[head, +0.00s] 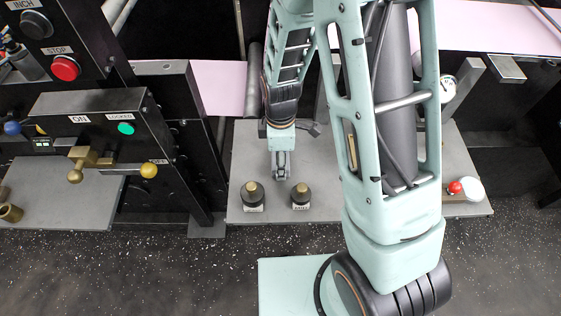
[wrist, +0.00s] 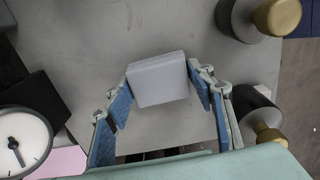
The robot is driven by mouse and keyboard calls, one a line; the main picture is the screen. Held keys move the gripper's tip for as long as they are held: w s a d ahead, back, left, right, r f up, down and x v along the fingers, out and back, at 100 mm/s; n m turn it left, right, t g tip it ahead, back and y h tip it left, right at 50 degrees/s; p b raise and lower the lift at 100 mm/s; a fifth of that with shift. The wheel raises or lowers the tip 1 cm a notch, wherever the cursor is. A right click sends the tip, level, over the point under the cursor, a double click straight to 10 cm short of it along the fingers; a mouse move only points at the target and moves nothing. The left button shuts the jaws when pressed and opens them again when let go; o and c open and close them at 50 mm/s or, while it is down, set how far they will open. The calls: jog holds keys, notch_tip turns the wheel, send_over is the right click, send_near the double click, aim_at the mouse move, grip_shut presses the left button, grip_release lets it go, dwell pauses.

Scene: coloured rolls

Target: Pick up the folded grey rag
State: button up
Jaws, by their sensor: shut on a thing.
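The folded grey rag (wrist: 158,80) shows in the wrist view as a pale, flat, square pad above the grey table plate. My gripper (wrist: 161,93) has its blue-padded fingers on the left and right sides of the rag and is shut on it. In the head view my gripper (head: 282,168) points down over the grey plate (head: 340,205), behind two black knobbed weights. The rag cannot be made out in the head view. I cannot tell how far it is above the plate.
Two black weights with brass knobs, a left one (head: 252,195) and a right one (head: 300,195), stand close to my gripper. A dial gauge (wrist: 22,142) shows in the wrist view. A panel with a red stop button (head: 65,68) and a brass lever (head: 92,160) stands left.

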jog(key=shift+r, duration=0.1)
jog(key=shift+r, duration=0.65)
jog(key=s+a+r+p, duration=0.2)
jog(key=s+a+r, duration=0.2)
jog(key=s+r, duration=0.7)
jog(key=shift+s+r, duration=0.3)
jog(key=shift+s, duration=0.9)
jog(key=shift+a, duration=0.1)
jog(key=o, duration=0.4)
jog(key=shift+c, duration=1.3)
